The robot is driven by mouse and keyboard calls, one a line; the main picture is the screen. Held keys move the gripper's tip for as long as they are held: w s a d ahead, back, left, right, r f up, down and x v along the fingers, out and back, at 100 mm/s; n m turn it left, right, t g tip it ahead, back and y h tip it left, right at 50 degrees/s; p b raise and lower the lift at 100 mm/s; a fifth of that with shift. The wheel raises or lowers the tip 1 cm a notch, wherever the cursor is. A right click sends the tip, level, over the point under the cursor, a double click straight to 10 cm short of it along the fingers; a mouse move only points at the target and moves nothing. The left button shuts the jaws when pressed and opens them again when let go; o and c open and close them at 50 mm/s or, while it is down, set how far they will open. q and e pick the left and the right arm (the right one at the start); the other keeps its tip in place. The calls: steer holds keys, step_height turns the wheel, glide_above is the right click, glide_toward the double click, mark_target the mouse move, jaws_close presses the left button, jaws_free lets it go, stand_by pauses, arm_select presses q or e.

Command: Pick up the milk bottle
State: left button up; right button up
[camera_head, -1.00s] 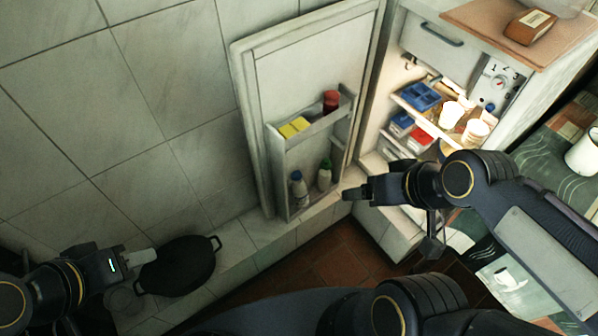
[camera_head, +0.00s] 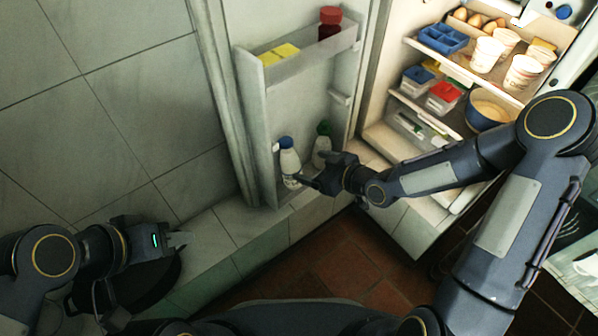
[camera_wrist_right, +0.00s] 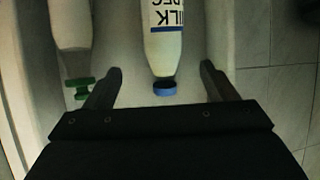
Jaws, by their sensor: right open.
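The milk bottle (camera_head: 289,163) is white with a blue cap and stands in the lower bin of the open fridge door. The right wrist view shows the milk bottle (camera_wrist_right: 163,40) with its printed label and blue cap. My right gripper (camera_head: 316,173) is open at the front of that bin. In the right wrist view my right gripper (camera_wrist_right: 160,72) has its fingers spread on either side of the bottle's cap end, with gaps on both sides. My left gripper (camera_head: 180,240) is far to the left, low by the tiled ledge; its jaw opening is unclear.
A green-capped bottle (camera_head: 321,147) stands right beside the milk bottle, and its green cap (camera_wrist_right: 79,86) is close to one right finger. The upper door bin holds a red-capped jar (camera_head: 330,24) and a yellow box (camera_head: 279,55). Fridge shelves (camera_head: 465,75) hold cups and boxes.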

mark_target(296, 161)
steer(key=b+x, duration=0.2)
steer(key=x, duration=0.5)
steer(key=shift+a, duration=0.3)
steer(key=shift+r, duration=0.1)
steer(key=c, duration=1.4)
steer(key=shift+c, duration=1.4)
steer(key=shift+r, duration=0.1)
steer(key=shift+r, duration=0.1)
